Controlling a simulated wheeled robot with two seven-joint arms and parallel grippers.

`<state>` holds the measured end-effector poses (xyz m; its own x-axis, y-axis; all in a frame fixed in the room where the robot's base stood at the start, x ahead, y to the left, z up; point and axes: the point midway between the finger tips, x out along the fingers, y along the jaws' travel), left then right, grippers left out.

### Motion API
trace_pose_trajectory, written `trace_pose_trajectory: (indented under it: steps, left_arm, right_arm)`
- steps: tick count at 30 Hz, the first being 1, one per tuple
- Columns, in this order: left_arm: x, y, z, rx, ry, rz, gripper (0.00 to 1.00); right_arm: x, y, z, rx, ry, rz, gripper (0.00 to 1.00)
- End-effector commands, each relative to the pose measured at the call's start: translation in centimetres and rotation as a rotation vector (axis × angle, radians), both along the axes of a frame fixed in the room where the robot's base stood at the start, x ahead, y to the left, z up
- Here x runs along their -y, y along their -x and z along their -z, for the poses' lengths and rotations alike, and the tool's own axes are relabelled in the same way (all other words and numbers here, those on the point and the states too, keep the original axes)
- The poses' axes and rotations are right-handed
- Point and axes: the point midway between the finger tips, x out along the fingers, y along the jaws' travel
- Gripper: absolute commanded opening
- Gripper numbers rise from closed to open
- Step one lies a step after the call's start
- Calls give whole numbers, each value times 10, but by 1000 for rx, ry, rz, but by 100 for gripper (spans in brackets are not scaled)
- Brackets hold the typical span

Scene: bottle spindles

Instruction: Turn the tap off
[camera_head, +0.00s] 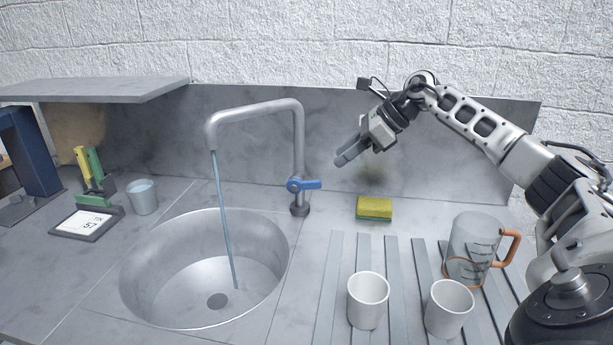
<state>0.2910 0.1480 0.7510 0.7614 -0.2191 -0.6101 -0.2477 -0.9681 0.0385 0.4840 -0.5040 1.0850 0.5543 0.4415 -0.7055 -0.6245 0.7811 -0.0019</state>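The grey tap (299,140) stands behind the right side of the round sink (165,290). Its spout reaches left over the basin. A thin stream of water (224,215) runs from the spout down into the sink. My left gripper is out of view.
A yellow and green sponge (374,208) lies right of the tap. Two white cups (367,300) (449,308) and a clear jug (472,248) with an orange handle stand on the slatted drainer.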

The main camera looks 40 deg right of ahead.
Motion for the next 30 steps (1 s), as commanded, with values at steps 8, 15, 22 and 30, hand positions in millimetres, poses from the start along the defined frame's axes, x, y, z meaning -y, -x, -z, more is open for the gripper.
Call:
trace_pose_trajectory:
  steps: [8, 15, 22, 30]
  left_arm:
    - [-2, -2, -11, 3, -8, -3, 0]
    - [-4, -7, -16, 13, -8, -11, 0]
    - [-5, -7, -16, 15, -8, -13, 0]
    - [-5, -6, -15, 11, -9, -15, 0]
  right_arm:
    - [-29, -34, 42, -2, -4, -3, 33]
    - [-44, -55, 68, -1, -2, 1, 33]
    - [-48, -60, 77, -1, 0, -1, 33]
    - [-48, -60, 77, -1, 1, 0, 19]
